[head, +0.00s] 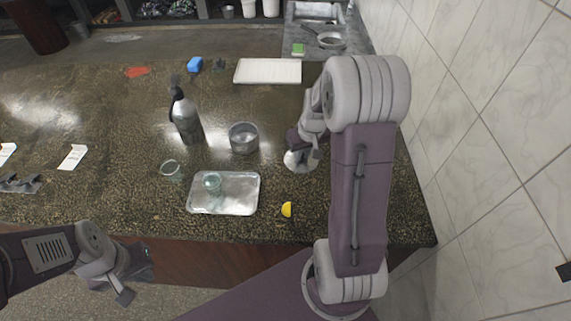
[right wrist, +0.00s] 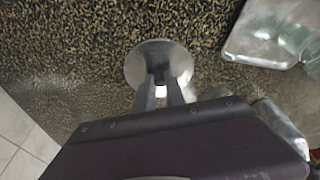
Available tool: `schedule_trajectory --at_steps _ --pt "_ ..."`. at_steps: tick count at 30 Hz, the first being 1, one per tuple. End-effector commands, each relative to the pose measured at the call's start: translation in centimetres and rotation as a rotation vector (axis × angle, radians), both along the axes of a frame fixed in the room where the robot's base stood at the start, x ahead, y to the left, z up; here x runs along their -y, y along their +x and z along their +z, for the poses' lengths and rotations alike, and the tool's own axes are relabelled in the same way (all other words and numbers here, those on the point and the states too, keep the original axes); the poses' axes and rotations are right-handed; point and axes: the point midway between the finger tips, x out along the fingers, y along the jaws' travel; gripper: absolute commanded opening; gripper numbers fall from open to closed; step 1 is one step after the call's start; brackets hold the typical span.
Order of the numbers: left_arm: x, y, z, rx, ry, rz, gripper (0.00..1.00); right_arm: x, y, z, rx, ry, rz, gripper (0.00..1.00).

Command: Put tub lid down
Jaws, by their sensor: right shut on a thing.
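The tub lid (right wrist: 148,61) is a round, pale grey disc. In the right wrist view my right gripper (right wrist: 160,92) is shut on it at its middle. In the head view the lid (head: 293,161) shows at the counter's right side, partly hidden by my right gripper (head: 301,150). I cannot tell whether it touches the counter. An open round metal tub (head: 243,146) stands to the left of the lid. My left gripper (head: 138,273) is open and empty in front of the counter's front edge.
A metal tray (head: 240,204) holding a glass (head: 212,182) lies in front of the tub. A yellow lemon piece (head: 287,209) is right of the tray. A tiled wall (head: 480,150) bounds the right.

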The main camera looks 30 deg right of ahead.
Motion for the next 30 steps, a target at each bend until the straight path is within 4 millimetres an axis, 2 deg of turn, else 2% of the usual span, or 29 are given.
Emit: schedule_trajectory --at_steps 3,9,14,18,21,30 --pt "0.0 0.0 1.0 0.0 0.0 0.0 0.0 -2.1 2.4 -1.7 -0.004 0.001 0.007 0.0" --pt "0.0 0.0 1.4 0.0 0.0 0.0 0.0 -3.8 4.6 -3.5 -0.001 0.0 0.0 0.0" --pt "0.0 0.0 1.5 0.0 0.0 0.0 0.0 -3.9 4.7 -4.1 -0.001 0.001 -0.002 0.0" --pt "0.0 0.0 1.9 0.0 0.0 0.0 0.0 -4.0 4.6 -6.6 -0.005 0.002 -0.002 0.0" --pt "0.0 0.0 1.9 0.0 0.0 0.0 0.0 -3.9 4.7 -7.6 -0.001 0.001 -0.002 0.0" --pt "0.0 0.0 1.6 0.0 0.0 0.0 0.0 -3.9 4.7 -7.9 0.001 -0.001 -0.001 0.0"
